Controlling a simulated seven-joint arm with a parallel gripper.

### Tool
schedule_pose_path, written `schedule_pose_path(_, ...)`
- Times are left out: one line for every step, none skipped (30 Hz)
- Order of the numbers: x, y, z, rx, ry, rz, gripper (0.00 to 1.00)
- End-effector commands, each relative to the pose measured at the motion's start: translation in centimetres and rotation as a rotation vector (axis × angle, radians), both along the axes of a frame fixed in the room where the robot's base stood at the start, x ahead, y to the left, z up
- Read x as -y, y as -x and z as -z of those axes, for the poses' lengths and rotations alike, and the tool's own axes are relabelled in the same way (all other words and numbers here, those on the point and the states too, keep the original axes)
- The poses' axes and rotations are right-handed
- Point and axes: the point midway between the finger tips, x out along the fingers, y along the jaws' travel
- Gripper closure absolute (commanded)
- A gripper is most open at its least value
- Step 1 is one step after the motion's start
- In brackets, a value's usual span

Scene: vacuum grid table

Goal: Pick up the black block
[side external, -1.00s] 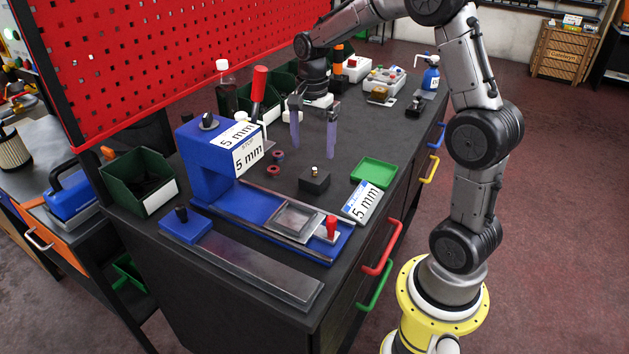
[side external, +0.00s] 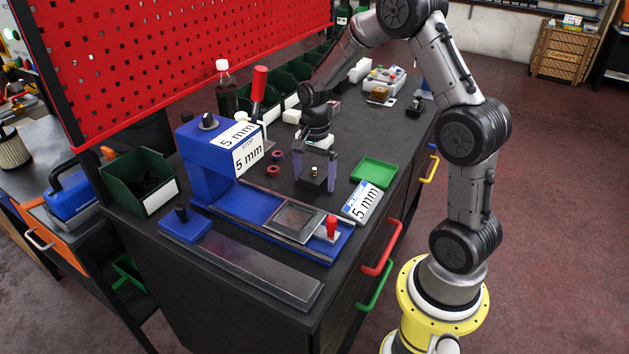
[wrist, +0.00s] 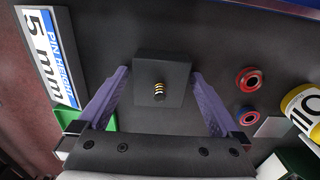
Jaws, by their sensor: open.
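The black block (side external: 315,182) sits on the dark table between the blue press and the green tray. A small brass-coloured pin stands on its top. In the wrist view the block (wrist: 175,82) lies ahead of my gripper, roughly centred between the fingers. My gripper (side external: 315,176) is open, with its two purple fingers one on each side of the block in the side view. In the wrist view the gripper (wrist: 162,88) holds nothing.
The blue press (side external: 205,160) with a 5 mm label stands left of the block. The green tray (side external: 374,172) and a 5 mm sign (side external: 361,202) are at the right. Bottles and bins stand behind.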

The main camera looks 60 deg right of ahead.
Motion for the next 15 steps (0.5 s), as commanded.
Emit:
schedule_pose_path(0.0,0.0,-0.02,0.0,0.0,0.0,0.0)
schedule_pose_path(0.0,0.0,-0.03,0.0,0.0,0.0,0.0)
schedule_pose_path(0.0,0.0,-0.03,0.0,0.0,0.0,0.05)
schedule_pose_path(0.0,0.0,-0.04,0.0,0.0,0.0,0.11)
schedule_pose_path(0.0,0.0,-0.05,0.0,0.0,0.0,0.16)
schedule_pose_path(0.0,-0.01,-0.05,0.0,0.0,0.0,0.23)
schedule_pose_path(0.0,-0.01,-0.06,0.0,0.0,0.0,0.29)
schedule_pose_path(0.0,-0.01,-0.06,0.0,0.0,0.0,0.34)
schedule_pose_path(0.0,-0.01,-0.07,0.0,0.0,0.0,0.41)
schedule_pose_path(0.0,-0.01,-0.07,0.0,0.0,0.0,0.47)
schedule_pose_path(0.0,-0.01,-0.07,0.0,0.0,0.0,0.52)
schedule_pose_path(0.0,-0.01,-0.08,0.0,0.0,0.0,0.59)
schedule_pose_path(0.0,-0.01,-0.08,0.0,0.0,0.0,0.65)
schedule_pose_path(0.0,-0.01,-0.08,0.0,0.0,0.0,0.7)
schedule_pose_path(0.01,-0.02,-0.09,0.0,0.0,0.0,0.77)
